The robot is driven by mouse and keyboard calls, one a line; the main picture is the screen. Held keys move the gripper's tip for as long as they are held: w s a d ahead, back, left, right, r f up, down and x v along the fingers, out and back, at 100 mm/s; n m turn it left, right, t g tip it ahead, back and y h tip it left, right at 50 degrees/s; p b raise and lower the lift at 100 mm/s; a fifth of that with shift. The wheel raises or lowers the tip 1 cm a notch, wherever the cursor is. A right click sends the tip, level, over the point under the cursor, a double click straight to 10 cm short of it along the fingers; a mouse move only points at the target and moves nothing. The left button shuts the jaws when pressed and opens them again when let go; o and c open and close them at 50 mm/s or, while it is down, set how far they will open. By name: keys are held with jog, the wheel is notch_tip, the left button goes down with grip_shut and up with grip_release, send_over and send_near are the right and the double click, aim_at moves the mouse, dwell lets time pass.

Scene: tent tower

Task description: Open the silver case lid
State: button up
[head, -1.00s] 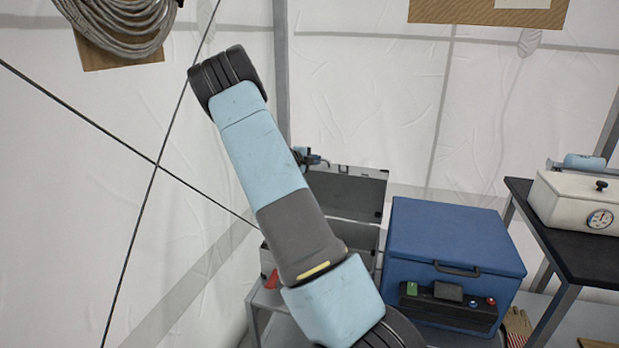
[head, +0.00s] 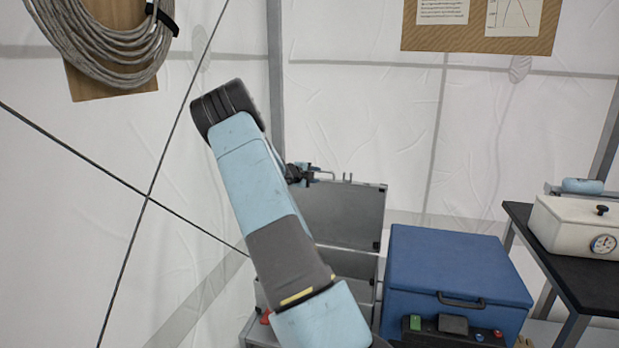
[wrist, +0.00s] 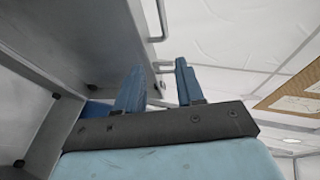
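The silver case (head: 362,293) stands on a low grey stand, partly hidden behind my arm. Its lid (head: 345,215) is raised, standing roughly upright at the back with its grey inner side showing. My gripper (head: 318,175) is at the lid's top edge, left of its middle. In the wrist view the lid (wrist: 75,40) fills the upper left, with a metal handle (wrist: 163,20) at its edge. The two blue fingers of my gripper (wrist: 158,85) are apart, with a gap between them. A small metal latch piece shows just beyond the fingertips; I cannot tell whether they touch it.
A blue box (head: 455,265) stands close to the case's right. A black table (head: 555,235) with a white gauge instrument (head: 575,228) is at the far right. Coiled cable (head: 100,50) hangs on the tent wall at upper left. Dark cords cross at left.

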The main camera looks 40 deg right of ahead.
jog(key=shift+a, duration=0.1)
jog(key=v, duration=1.3)
jog(key=shift+a, duration=0.25)
jog(key=shift+r, duration=0.15)
